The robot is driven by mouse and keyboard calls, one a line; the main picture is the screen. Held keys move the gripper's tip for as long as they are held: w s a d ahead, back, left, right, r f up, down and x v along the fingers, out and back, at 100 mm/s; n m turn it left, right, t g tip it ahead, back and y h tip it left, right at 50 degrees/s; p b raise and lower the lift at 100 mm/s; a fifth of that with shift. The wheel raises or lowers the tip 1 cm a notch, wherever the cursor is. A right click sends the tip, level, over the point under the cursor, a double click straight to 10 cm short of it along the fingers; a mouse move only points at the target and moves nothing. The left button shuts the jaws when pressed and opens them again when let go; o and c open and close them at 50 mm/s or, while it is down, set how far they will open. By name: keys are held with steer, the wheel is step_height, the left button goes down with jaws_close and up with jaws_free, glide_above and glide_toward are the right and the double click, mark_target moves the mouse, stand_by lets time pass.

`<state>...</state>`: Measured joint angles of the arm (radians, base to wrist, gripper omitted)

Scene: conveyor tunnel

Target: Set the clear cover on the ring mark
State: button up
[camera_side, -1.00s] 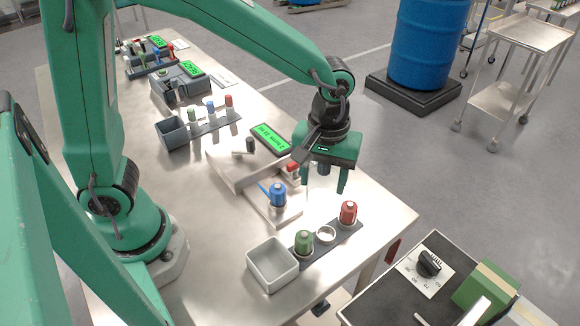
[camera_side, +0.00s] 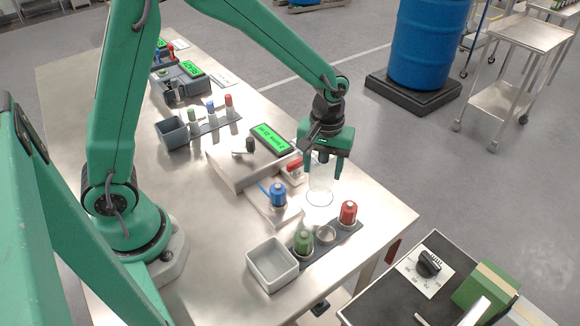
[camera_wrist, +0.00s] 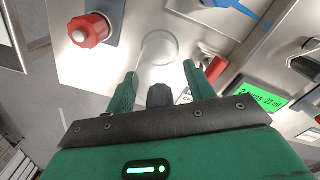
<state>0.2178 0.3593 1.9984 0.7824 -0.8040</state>
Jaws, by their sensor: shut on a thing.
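The clear cover (camera_side: 320,178) is a see-through cylinder, held upright or nearly so below my gripper (camera_side: 321,170) in the side view. My gripper is shut on it. In the wrist view the clear cover (camera_wrist: 160,66) sits between the fingers of my gripper (camera_wrist: 160,88), with the bare steel bench showing through it. A thin ring shows at its lower end; I cannot tell whether this is the cover's rim or the ring mark, nor whether the cover touches the bench.
A dark rack (camera_side: 341,231) holds a green-capped vial (camera_side: 303,242) and a red-capped vial (camera_side: 348,213) with a round seat between them. A grey bin (camera_side: 271,264), a blue-capped item (camera_side: 278,195) and a green display (camera_side: 271,138) stand near. Bare bench lies right of the cover.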

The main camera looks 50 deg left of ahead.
steer(key=shift+f, duration=1.9)
steer(key=o, duration=1.4)
steer(key=shift+f, duration=0.1)
steer(key=shift+c, duration=0.2)
step_height(320, 180, up, 12)
steer(key=shift+f, duration=0.1)
steer(key=shift+r, duration=0.25)
steer(key=shift+s+r, duration=0.1)
